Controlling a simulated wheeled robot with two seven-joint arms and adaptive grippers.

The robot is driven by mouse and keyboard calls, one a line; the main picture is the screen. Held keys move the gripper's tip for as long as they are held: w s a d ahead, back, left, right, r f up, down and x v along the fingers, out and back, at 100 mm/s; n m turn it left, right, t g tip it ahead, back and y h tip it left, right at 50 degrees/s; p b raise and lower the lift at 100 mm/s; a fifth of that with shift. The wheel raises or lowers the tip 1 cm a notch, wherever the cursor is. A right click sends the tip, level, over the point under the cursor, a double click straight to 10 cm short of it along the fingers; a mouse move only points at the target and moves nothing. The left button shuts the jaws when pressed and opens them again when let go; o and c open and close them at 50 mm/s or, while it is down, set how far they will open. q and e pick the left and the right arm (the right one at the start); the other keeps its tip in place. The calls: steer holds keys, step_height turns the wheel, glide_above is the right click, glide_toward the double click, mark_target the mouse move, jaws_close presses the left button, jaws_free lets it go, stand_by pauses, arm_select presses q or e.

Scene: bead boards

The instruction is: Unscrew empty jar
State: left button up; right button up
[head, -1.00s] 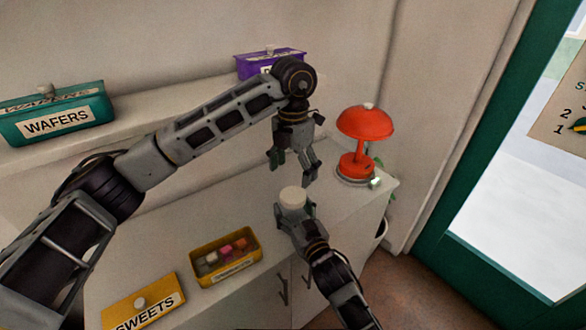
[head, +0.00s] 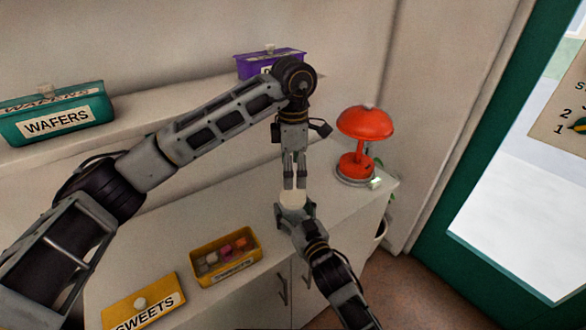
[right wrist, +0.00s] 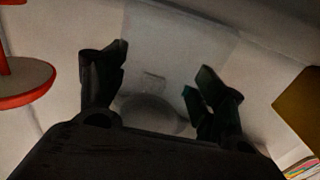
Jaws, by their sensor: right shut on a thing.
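The jar's white lid (head: 292,199) faces up at the top of my right gripper (head: 294,213) in the head view. My right gripper is shut on the jar, which is held above the front of the cabinet. In the right wrist view a clear, faint jar body (right wrist: 155,112) shows between the two dark fingers (right wrist: 155,95). I see nothing inside it. My left gripper (head: 294,186) points straight down, with its fingertips right at the lid. Its fingers look close together, but whether they touch the lid or grip it is unclear.
A red lamp (head: 365,125) stands on the cabinet top (head: 190,225) to the right. A teal WAFERS box (head: 58,125) and a purple box (head: 262,66) sit on the shelf.

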mark_target(293, 194)
arm_select(q)
steer(key=m, duration=1.2)
steer(key=shift+m, duration=0.4)
steer(key=m, duration=1.2)
steer(key=shift+m, duration=0.3)
steer(key=shift+f, duration=0.1)
steer(key=shift+f, duration=3.9)
steer(key=shift+c, duration=0.5)
